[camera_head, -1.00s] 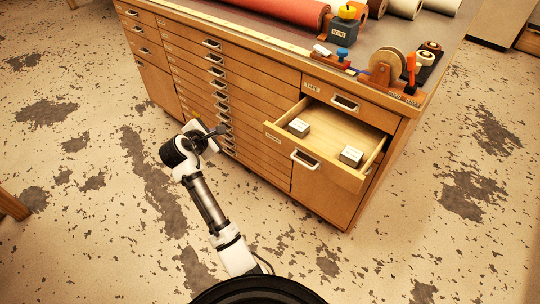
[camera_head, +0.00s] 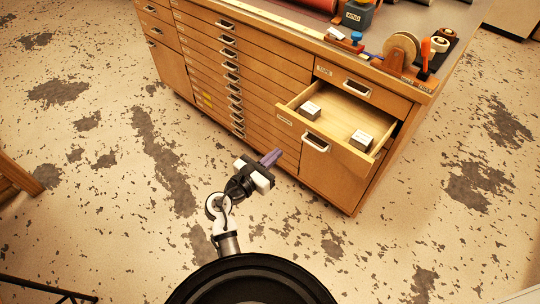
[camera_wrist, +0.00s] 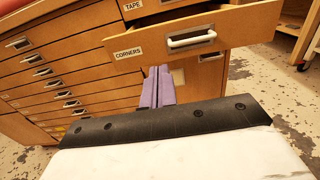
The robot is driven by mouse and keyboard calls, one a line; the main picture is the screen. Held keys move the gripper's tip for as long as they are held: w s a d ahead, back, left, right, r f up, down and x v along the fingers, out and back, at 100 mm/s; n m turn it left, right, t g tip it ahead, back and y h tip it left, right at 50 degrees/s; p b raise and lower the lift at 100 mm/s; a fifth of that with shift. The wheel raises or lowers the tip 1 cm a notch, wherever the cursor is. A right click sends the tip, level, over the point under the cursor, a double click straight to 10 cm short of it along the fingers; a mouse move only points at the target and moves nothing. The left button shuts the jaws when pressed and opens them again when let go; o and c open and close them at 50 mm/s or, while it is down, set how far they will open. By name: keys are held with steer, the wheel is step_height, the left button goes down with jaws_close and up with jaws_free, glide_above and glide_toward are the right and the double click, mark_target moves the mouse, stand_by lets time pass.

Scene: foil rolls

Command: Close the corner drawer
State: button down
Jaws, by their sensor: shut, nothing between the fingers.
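The corner drawer (camera_head: 340,130) is pulled out from the right end of the wooden cabinet, with two small labelled boxes inside. In the wrist view its front (camera_wrist: 225,36) carries a "CORNERS" label and a metal handle (camera_wrist: 191,39). My gripper (camera_head: 272,158) is in front of the cabinet, left of and lower than the drawer front, apart from it in the head view. Its purple fingers (camera_wrist: 158,85) are shut together and empty. In the wrist view they point toward the area just below the drawer front's lower edge.
A closed "TAPE" drawer (camera_head: 358,88) sits above the open one. Many shallow closed drawers (camera_head: 233,77) fill the cabinet to the left. A tape dispenser (camera_head: 401,50) and other items stand on top. The floor (camera_head: 110,215) in front is clear.

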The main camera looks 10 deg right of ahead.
mark_target(332, 107)
steer(key=p+x, duration=0.1)
steer(key=x, duration=0.9)
steer(key=shift+p, duration=0.4)
steer(key=shift+w+d, duration=0.1)
steer(key=b+x, duration=0.1)
steer(key=x, duration=1.8)
steer(key=shift+w+d, duration=0.4)
steer(key=shift+d, duration=0.1)
steer(key=shift+w+r, duration=0.1)
steer(key=shift+r, duration=0.3)
